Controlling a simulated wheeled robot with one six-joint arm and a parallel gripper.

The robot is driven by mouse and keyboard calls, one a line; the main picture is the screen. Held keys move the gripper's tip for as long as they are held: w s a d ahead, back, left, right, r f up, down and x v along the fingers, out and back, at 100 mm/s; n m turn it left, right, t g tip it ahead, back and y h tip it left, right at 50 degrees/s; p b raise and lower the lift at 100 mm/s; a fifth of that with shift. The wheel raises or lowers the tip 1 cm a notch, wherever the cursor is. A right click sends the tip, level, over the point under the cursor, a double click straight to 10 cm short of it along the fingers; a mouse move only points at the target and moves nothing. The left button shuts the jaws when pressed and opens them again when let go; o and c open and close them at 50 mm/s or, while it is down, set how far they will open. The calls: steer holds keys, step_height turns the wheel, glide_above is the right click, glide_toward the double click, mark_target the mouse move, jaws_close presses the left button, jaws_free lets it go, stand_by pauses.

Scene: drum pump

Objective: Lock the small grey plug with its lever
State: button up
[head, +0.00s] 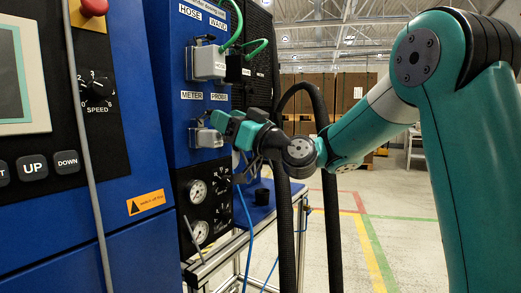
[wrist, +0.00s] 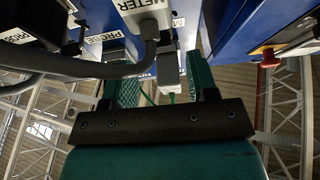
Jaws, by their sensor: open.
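The small grey plug (head: 207,138) sits in the blue panel under the METER label in the head view. It shows in the wrist view as a grey body marked METER (wrist: 142,12) at the top, with a dark cable curving away left. My gripper (head: 238,120) is just right of the plug in the head view and covers the PROBE socket area. In the wrist view its two teal fingers stand apart (wrist: 165,82), below the plug in the picture, with nothing gripped between them.
Above sits a larger grey plug (head: 207,63) under HOSE, beside a black plug (head: 237,68) with green cables. Gauges (head: 197,190) lie below. A thick black hose (head: 284,215) hangs close to my wrist. The floor at right is open.

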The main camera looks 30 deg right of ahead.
steer(key=b+v, duration=0.5)
steer(key=v, duration=0.5)
